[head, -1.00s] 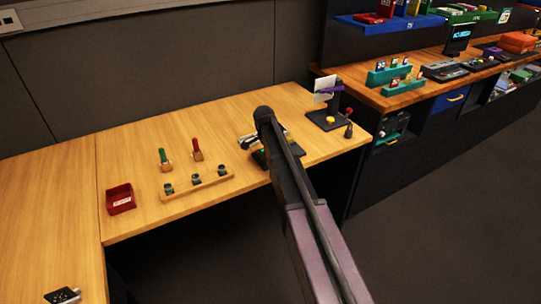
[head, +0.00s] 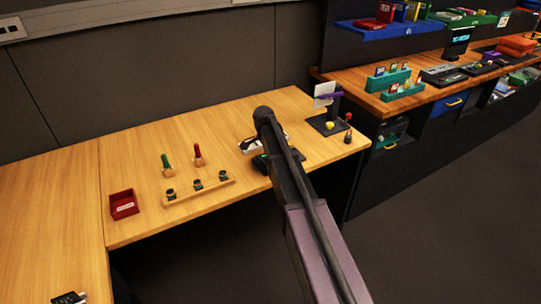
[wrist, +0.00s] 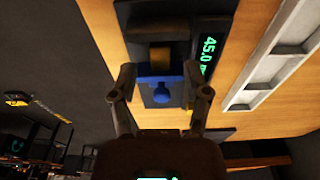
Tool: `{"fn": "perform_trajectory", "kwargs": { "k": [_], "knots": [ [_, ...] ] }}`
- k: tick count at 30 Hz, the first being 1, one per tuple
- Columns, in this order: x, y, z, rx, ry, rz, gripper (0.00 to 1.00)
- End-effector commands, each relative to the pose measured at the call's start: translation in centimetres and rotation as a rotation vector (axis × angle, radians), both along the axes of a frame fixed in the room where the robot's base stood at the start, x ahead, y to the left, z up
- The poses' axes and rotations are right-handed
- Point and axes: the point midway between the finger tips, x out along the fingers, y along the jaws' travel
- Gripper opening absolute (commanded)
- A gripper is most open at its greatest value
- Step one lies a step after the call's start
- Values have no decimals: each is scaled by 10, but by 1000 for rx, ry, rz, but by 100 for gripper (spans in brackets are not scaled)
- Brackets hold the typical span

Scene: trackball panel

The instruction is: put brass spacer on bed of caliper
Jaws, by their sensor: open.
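The caliper is a dark device with a green-lit readout (wrist: 209,55) showing 45.0 in the wrist view. A brass-coloured block (wrist: 160,57), which looks like the brass spacer, lies on its dark bed against a blue part (wrist: 160,82). My gripper (wrist: 163,88) is open, its fingers on either side of the blue part. I cannot tell whether they touch it. In the head view the caliper (head: 260,164) is mostly hidden behind my arm, and neither the spacer nor the fingertips can be made out.
A white slotted piece (wrist: 280,55) lies right of the caliper in the wrist view. In the head view, a wooden rack (head: 198,193), a red bin (head: 123,204) and two upright handles stand left. A dark stand (head: 328,124) is at the right table end.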

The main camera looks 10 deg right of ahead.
Motion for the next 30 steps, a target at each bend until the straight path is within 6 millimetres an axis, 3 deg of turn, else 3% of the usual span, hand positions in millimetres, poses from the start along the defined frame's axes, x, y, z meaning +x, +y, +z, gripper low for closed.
{"fn": "perform_trajectory", "kwargs": {
  "k": [3, 30],
  "knots": [
    [-1, 1, 15, 0, 0, 0, 62],
    [-3, 9, 87, 0, 0, 0, 62]
  ]
}}
